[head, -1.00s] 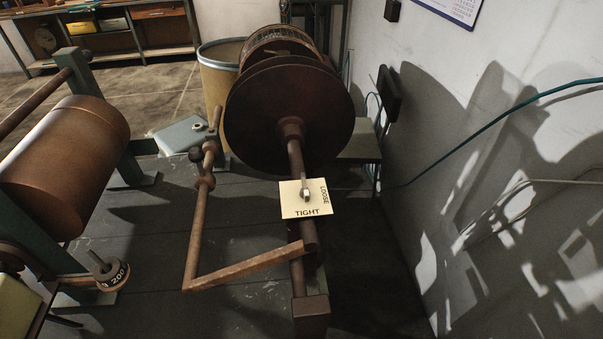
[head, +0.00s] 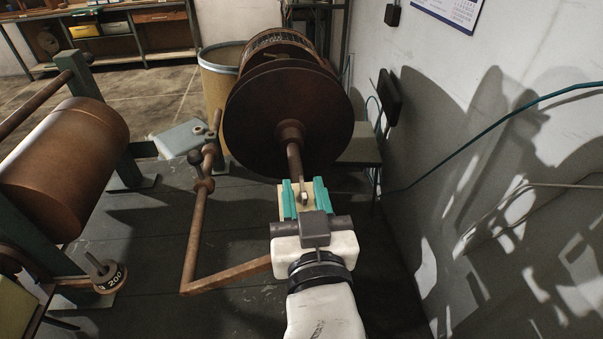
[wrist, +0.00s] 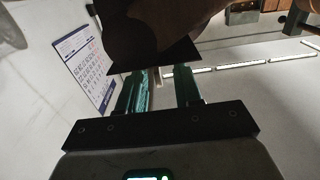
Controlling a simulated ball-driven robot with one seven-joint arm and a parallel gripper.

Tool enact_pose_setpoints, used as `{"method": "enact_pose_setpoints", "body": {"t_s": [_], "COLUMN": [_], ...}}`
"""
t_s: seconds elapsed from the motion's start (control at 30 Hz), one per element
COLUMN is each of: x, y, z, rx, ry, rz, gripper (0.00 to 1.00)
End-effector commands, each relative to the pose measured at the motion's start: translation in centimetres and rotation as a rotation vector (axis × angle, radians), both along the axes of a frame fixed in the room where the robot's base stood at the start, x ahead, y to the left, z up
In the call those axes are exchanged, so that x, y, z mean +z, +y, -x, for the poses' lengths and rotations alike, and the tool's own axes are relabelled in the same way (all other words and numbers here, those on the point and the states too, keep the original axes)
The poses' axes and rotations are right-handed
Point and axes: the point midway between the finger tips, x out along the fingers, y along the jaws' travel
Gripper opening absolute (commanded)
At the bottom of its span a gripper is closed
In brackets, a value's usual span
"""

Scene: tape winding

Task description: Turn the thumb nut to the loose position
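The thumb nut (head: 304,198) is a small metal tab on the shaft in front of the big brown reel disc (head: 288,122). It points toward me, the side where TIGHT was printed in the earlier head frame. The cream label plate (head: 297,190) behind it is mostly covered by my gripper, and its words are hidden now. My gripper (head: 305,192) has its teal fingers apart, one on each side of the nut, with visible gaps. In the wrist view the spread fingers (wrist: 162,80) reach toward a dark flat edge; the nut cannot be made out there.
A rusty crank arm (head: 200,225) runs left of and under my gripper. A copper-brown roller (head: 66,165) on a green frame stands at the left. A wall (head: 470,150) with a teal cable is at the right. A tan drum (head: 218,85) stands behind the reel.

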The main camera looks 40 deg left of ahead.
Motion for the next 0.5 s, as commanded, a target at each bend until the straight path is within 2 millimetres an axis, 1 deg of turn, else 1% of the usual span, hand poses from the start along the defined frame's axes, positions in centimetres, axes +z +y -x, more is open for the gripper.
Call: {"method": "enact_pose_setpoints", "body": {"t_s": [0.03,0.1,0.2,0.33,0.5], "x": [0.1,0.1,0.0,0.0,0.0], "y": [0.7,1.4,2.2,2.7,2.8], "z": [-0.6,-1.2,-1.9,-2.3,-2.5], "rx": [0.0,0.0,0.0,0.0,-0.001], "ry": [-0.002,-0.002,-0.001,0.0,0.0], "rz": [0.001,0.001,0.001,0.0,0.0], "gripper": [0.34,0.34,0.34,0.34,0.34]}}
